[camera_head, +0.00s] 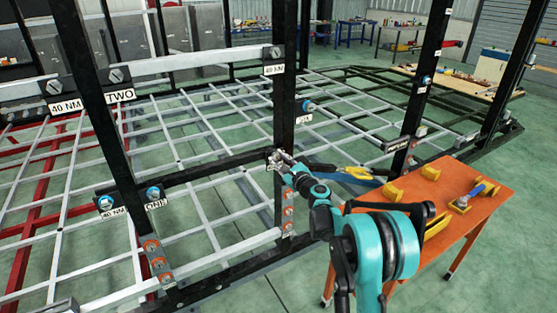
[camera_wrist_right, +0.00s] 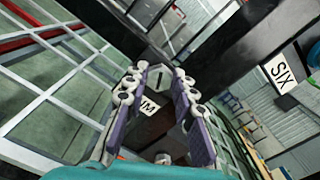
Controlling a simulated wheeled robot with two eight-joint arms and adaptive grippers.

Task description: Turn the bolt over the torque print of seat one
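The ONE plate (camera_head: 155,204) is on the cross-bar at the left, below a blue-ringed bolt (camera_head: 153,192). Next to it, another blue-ringed bolt (camera_head: 104,202) sits above a torque print (camera_head: 113,212) reading 40 NM. My right gripper (camera_head: 278,158) is at the middle post, at the bar's far end. In the right wrist view its fingers are apart, with a hexagonal bolt head (camera_wrist_right: 156,77) between the tips. Contact is unclear. A print (camera_wrist_right: 149,106) ending in "M" shows below that bolt, and a SIX plate (camera_wrist_right: 281,73) to the right. My left gripper is out of view.
An orange table (camera_head: 470,238) with yellow blocks and a blue-handled tool (camera_head: 470,195) stands right of my right arm. Black posts and grey bars of the chassis surround the gripper. A TWO plate (camera_head: 120,95) is at the upper left. Green floor is open at lower right.

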